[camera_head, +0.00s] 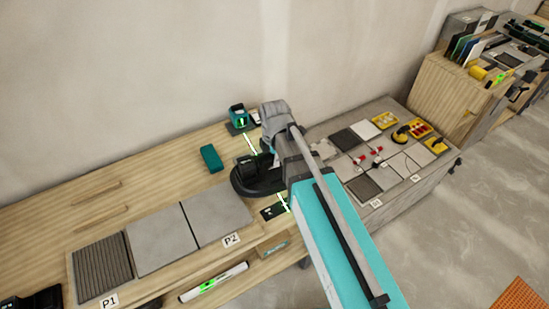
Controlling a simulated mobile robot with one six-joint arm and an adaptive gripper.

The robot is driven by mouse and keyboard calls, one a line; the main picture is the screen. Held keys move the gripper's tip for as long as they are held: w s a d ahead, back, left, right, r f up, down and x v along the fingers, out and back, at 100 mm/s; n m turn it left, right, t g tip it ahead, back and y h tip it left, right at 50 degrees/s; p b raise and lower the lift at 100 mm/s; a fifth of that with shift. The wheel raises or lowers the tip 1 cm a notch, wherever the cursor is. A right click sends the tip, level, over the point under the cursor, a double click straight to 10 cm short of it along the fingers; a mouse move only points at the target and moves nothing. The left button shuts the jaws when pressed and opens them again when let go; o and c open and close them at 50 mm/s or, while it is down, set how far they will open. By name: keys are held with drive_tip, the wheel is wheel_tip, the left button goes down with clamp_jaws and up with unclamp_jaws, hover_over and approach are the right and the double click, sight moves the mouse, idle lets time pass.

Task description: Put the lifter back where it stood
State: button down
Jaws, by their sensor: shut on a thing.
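The lifter (243,183), a black device with a wide round base and a dark block on top, is at the right end of the wooden bench, to the right of the tiles. My gripper (267,158) is at its top, shut on it, and partly hidden by my own arm and wrist. The lifter looks upright. I cannot tell whether its base touches the bench or hangs just above it. A dark marked plate (272,211) lies on the bench just in front of the lifter, with a bright green laser line nearby.
Grey tiles (160,241) lie by labels P1 and P2 to the left. A teal box (211,158) and a laser level (238,117) stand behind the lifter. A grey-topped bench (330,150) with tiles and yellow trays adjoins at right. Bare wood lies at the back left.

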drive_tip(key=shift+r, duration=0.2)
drive_tip(key=shift+r+p, duration=2.8)
drive_tip(key=shift+p, duration=0.15)
drive_tip(key=shift+f+b, duration=1.1)
drive_tip(key=shift+b, duration=0.05)
drive_tip(key=shift+s, duration=0.1)
